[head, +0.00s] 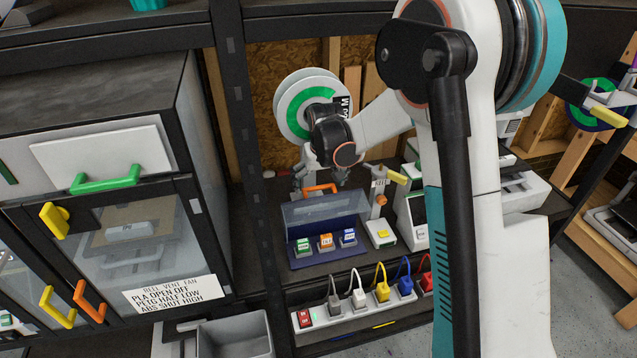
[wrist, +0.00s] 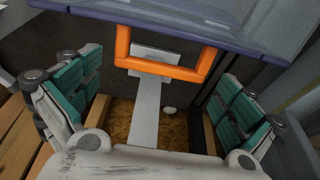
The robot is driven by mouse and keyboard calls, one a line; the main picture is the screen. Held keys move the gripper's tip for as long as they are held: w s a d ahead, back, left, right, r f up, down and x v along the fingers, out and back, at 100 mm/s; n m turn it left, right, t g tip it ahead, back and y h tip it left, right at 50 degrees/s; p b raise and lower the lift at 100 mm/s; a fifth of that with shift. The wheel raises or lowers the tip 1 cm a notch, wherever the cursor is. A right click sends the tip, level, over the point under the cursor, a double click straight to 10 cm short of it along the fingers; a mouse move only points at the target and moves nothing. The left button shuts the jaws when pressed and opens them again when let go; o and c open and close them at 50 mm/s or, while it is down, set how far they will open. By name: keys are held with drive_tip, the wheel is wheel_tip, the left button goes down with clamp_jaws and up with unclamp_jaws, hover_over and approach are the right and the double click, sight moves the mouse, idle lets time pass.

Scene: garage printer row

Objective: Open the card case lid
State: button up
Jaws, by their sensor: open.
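The card case (head: 318,258) sits on the shelf in the head view, with green, orange and blue cards showing in its front part. Its translucent blue-rimmed lid (head: 322,211) appears raised, standing behind the cards. The orange handle (head: 320,188) is at the lid's top edge. My gripper (head: 318,181) is at that top edge, partly hidden by the wrist. In the wrist view, the teal finger pads of my gripper (wrist: 160,100) are wide apart. The orange handle (wrist: 165,68) lies between and slightly beyond them, with a gap on both sides. The lid (wrist: 200,25) fills the top.
A power strip (head: 350,312) with several coloured plugs lies in front of the case. A small device with a yellow button (head: 382,234) stands close to the right. A spool (head: 300,108) hangs behind. A dark shelf post (head: 245,150) stands to the left.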

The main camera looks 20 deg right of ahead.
drive_tip(key=shift+r, duration=0.1)
drive_tip(key=v, duration=1.2)
